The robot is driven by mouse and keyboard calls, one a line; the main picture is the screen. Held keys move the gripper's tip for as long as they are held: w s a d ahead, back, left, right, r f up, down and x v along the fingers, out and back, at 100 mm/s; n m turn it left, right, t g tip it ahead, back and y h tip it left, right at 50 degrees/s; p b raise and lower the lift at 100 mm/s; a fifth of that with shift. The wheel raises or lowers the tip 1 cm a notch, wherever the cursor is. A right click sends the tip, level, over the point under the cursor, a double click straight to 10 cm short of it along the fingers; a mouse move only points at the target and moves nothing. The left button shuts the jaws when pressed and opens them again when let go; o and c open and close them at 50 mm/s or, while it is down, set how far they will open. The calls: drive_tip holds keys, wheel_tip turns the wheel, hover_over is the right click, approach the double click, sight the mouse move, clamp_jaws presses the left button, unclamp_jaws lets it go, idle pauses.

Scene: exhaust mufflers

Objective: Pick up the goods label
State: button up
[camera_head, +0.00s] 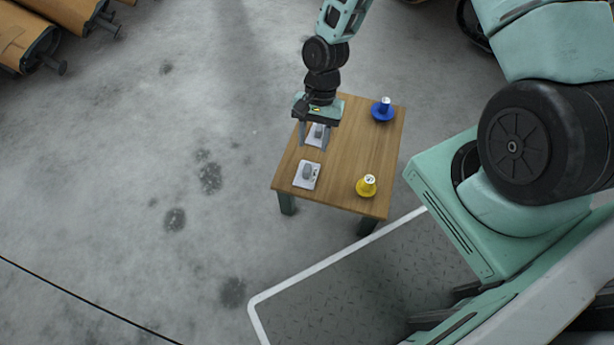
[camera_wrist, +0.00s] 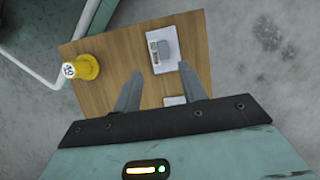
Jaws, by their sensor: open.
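Two white cards, each with a grey raised block on it, look like goods labels on a small wooden table (camera_head: 350,150). The near label (camera_head: 307,174) lies toward the table's front left corner; it shows whole in the wrist view (camera_wrist: 162,48). The far label (camera_head: 316,134) lies under my gripper (camera_head: 313,146), partly hidden by the fingers; only a white edge of it (camera_wrist: 174,101) shows in the wrist view. My gripper is open and points down over the far label, with nothing seen between its fingers. I cannot tell its exact height above the label.
A blue knob-like piece (camera_head: 382,110) stands at the table's back right, and a yellow one (camera_head: 367,186) at the front right. The middle of the table is clear. Brown mufflers (camera_head: 28,42) lie at the far left.

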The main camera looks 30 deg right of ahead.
sight(307, 168)
drive_tip(key=b+x, duration=0.1)
drive_tip(key=x, duration=0.3)
drive_tip(key=shift+f, duration=0.1)
drive_tip(key=b+x, duration=0.2)
drive_tip(key=x, duration=0.1)
drive_tip(key=b+x, duration=0.2)
drive_tip(key=shift+w+a, duration=0.15)
drive_tip(key=shift+a, duration=0.15)
drive_tip(key=shift+c, duration=0.3)
clamp_jaws()
